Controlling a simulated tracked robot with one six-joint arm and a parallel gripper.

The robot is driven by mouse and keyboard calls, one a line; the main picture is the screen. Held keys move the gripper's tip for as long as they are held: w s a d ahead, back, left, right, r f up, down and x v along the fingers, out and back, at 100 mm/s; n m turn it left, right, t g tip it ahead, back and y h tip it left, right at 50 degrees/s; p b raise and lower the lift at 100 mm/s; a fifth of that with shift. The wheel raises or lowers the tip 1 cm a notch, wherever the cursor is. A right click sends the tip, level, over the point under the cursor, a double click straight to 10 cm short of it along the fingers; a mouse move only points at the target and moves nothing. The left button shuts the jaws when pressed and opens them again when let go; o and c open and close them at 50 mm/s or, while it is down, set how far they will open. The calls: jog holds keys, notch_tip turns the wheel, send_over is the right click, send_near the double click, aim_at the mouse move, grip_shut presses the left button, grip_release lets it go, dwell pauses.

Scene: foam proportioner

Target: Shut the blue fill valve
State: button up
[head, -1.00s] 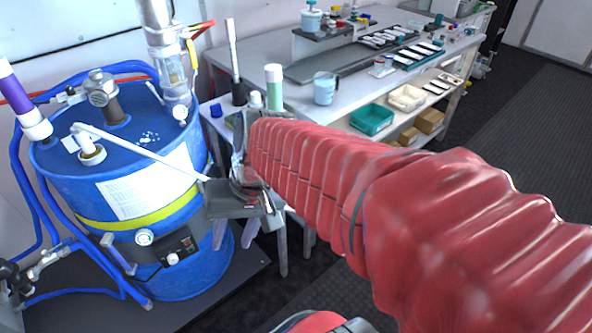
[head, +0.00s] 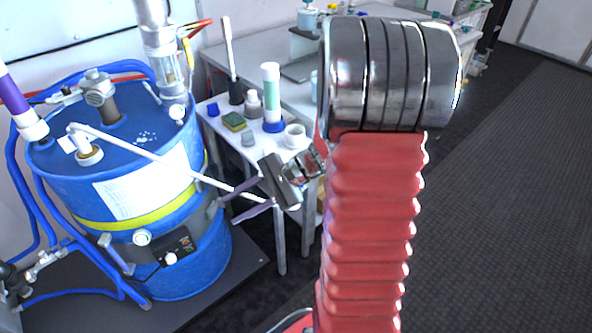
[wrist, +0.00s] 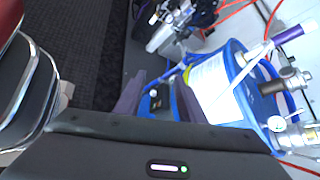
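The blue drum (head: 185,262) stands at the left with hoses and fittings on it. I cannot pick out for certain which fitting is the blue fill valve. A metal valve body (head: 100,92) sits on a pipe on the lid. Another metal fitting (head: 42,262) joins blue hoses at the lower left. My gripper (head: 228,210) is right of the drum, its two purple fingers apart and pointing left at the drum's side. In the wrist view my gripper (wrist: 158,90) is open and empty, with the drum (wrist: 255,100) beyond and to the right.
A long white rod (head: 150,155) runs from the lid's white fitting toward my gripper. A small table (head: 222,140) with bottles and a sponge is close behind my gripper. The dark floor at right is clear.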

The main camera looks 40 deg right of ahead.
jog(key=d+f+m+t+h, duration=0.3)
jog(key=d+f+m, duration=0.3)
jog(key=d, duration=0.4)
jog(key=s+d+f+m+t+h, duration=0.1)
jog(key=d+f+m+t+h, duration=0.3)
jog(key=d, duration=0.6)
jog(key=s+d+f+m+t+h, duration=0.1)
jog(key=d+f+m+t+h, duration=0.2)
jog(key=d+f+m+t, duration=0.2)
jog(key=d+f+m, duration=0.2)
jog(key=d+m, duration=0.2)
jog(key=d, duration=0.2)
jog(key=shift+f+t+h, duration=0.3)
jog(key=shift+f, duration=0.1)
jog(key=shift+a, duration=0.1)
jog(key=w, duration=1.3)
jog(key=shift+w+a, duration=0.2)
jog(key=shift+w, duration=0.15)
jog(key=shift+c, duration=0.4)
grip_shut()
